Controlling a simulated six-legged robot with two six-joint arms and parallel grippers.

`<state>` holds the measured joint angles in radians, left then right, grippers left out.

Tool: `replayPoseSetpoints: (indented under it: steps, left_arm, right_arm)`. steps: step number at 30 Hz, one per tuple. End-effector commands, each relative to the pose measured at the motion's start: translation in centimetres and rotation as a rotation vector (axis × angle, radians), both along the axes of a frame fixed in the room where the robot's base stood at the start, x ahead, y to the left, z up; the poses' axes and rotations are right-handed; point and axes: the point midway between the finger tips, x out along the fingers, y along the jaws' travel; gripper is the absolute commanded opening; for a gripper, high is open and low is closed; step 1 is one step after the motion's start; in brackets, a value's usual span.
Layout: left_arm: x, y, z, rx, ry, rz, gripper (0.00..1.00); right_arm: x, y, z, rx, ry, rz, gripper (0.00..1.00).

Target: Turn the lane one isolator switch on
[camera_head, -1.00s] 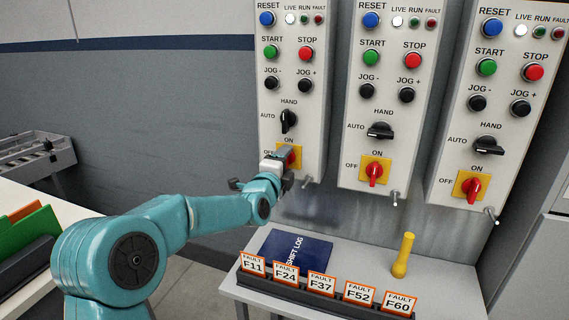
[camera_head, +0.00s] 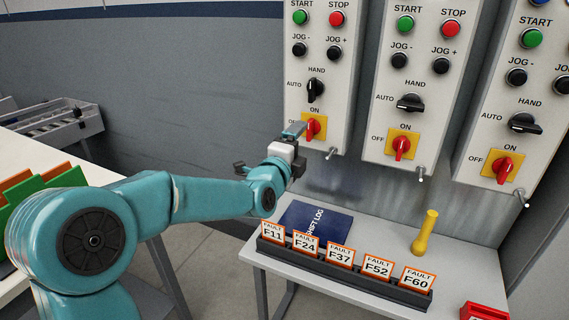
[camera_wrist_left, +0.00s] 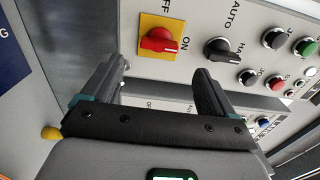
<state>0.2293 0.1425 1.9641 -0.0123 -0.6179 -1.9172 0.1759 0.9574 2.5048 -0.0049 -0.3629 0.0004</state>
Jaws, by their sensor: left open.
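The isolator switch (camera_head: 314,128) of the leftmost panel is a red handle on a yellow plate, with ON above and OFF at its left. In the left wrist view the same switch (camera_wrist_left: 158,40) shows clearly, its red handle lying in line with the ON mark. My left gripper (camera_head: 267,148) is open and empty, just left of and below this switch. One finger overlaps the plate's left edge in the head view. In the left wrist view the two fingers (camera_wrist_left: 160,70) stand apart, with the switch beyond them and no contact visible. My right gripper is out of view.
Black AUTO/HAND selector (camera_head: 315,90) sits above the switch. Two similar panels stand to the right, with red isolators (camera_head: 401,148) and (camera_head: 504,168). Small pegs jut from the panel bottoms. Below, a table holds a shift log (camera_head: 316,220), fault cards (camera_head: 339,258) and a yellow handle (camera_head: 425,233).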

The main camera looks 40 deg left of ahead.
Motion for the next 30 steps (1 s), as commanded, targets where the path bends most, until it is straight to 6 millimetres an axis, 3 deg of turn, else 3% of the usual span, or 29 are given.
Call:
replayPoseSetpoints:
  steps: [6, 12, 30]
  left_arm:
    - [-5.3, -1.3, 0.0, 0.002, -0.003, 0.000, 0.87]
    - [-7.9, -1.9, 0.0, 0.002, -0.003, 0.000, 0.87]
    - [-8.4, -2.1, 0.0, 0.001, -0.002, 0.000, 0.87]
  right_arm:
    - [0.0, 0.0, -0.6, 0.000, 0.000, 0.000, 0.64]
    - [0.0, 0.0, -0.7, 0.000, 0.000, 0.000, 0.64]
    - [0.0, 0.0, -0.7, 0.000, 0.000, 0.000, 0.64]
